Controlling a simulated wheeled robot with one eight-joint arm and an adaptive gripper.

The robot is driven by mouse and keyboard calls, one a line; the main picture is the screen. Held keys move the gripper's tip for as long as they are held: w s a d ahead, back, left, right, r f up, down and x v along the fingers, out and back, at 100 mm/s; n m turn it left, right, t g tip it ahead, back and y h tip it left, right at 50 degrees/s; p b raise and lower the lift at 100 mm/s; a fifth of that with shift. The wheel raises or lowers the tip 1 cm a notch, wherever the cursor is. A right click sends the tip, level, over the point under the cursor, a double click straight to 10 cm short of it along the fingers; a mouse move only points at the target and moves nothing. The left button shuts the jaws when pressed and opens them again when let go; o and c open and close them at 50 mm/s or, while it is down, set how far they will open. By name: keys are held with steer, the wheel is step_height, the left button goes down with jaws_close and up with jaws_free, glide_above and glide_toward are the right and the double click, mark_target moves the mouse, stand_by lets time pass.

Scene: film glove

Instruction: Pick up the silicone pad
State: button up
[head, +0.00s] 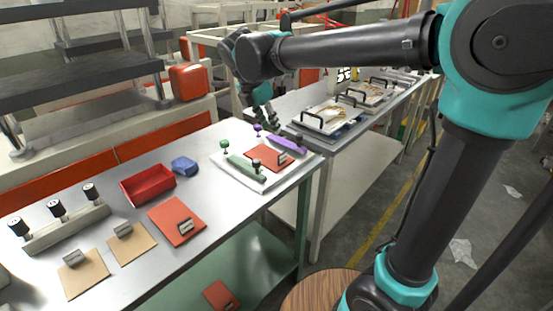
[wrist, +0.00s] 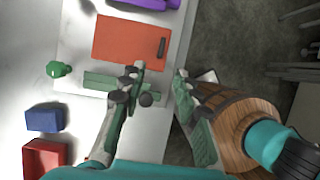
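Several flat orange-red pads, which look like silicone, are in view; I cannot tell which one is meant. One pad (head: 266,156) lies on a white board (head: 228,162) at the table's right end, with a grey handle; it also shows in the wrist view (wrist: 125,40). A larger pad (head: 172,217) with a grey handle block lies flat on the table's front part. A third pad (head: 220,296) lies on the lower shelf. My gripper (head: 268,122) is above the far side of the board, apart from the pads. In the wrist view its fingers (wrist: 161,73) are spread and empty.
On the board are a green bar (head: 243,168), a purple bar (head: 288,145) and small knobs. A red tray (head: 148,185), a blue block (head: 185,166) and tan pads (head: 131,244) share the table. A knobbed rail (head: 70,230) stands left. A round wooden top (head: 315,293) is below.

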mark_target(282, 154)
steer(key=x, duration=1)
steer(key=shift+x, duration=2.6)
steer(key=shift+s+d, duration=0.1)
steer(key=shift+d, duration=0.05)
jaws_close()
